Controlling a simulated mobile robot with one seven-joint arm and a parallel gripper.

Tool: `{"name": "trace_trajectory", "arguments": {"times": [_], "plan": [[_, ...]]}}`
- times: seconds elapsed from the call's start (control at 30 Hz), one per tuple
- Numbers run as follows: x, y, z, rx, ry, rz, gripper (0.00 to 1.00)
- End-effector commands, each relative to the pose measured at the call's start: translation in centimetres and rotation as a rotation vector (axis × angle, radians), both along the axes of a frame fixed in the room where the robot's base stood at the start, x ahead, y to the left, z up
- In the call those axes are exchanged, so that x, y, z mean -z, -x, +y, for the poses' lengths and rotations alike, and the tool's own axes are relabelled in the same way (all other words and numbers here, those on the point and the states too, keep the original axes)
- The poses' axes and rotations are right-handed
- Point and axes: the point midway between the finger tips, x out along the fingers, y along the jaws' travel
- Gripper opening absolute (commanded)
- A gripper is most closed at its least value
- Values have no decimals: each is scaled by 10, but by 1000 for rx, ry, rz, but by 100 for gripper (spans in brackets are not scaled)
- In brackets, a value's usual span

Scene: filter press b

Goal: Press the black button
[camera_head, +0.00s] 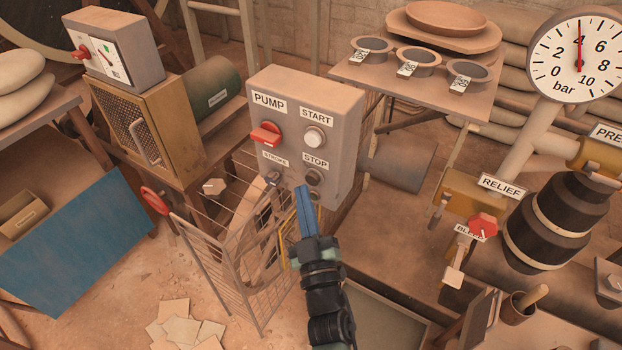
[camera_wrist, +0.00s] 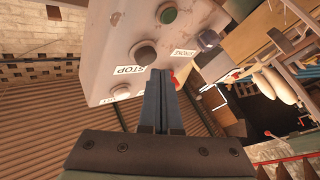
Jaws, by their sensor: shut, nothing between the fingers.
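The grey pump box (camera_head: 335,115) faces me. Its dark, near-black round button (camera_head: 314,177) sits under the STOP label, below the white START button (camera_head: 314,137). My gripper (camera_head: 302,188) is shut and empty, its blue fingers pointing up at the box, with the tips just lower left of the dark button. In the wrist view the dark button (camera_wrist: 146,53) shows uncovered just beyond the fingertips (camera_wrist: 160,72), slightly to their left. I cannot tell whether the tips touch the box. A green button (camera_wrist: 168,14) shows there too, and a red part is mostly hidden behind the fingers.
On the box are a red lever (camera_head: 265,134) and a STROKE knob (camera_head: 272,179). A shelf with bowls (camera_head: 425,95) is behind right.

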Motion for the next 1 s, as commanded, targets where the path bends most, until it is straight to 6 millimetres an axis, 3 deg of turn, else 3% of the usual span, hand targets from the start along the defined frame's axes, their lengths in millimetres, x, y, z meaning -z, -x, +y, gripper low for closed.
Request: {"name": "trace_trajectory", "arguments": {"times": [0.5, 1.0], "plan": [[0, 37, 27, -1, -1, 1, 0], [0, 40, 29, 0, 0, 0, 0]]}}
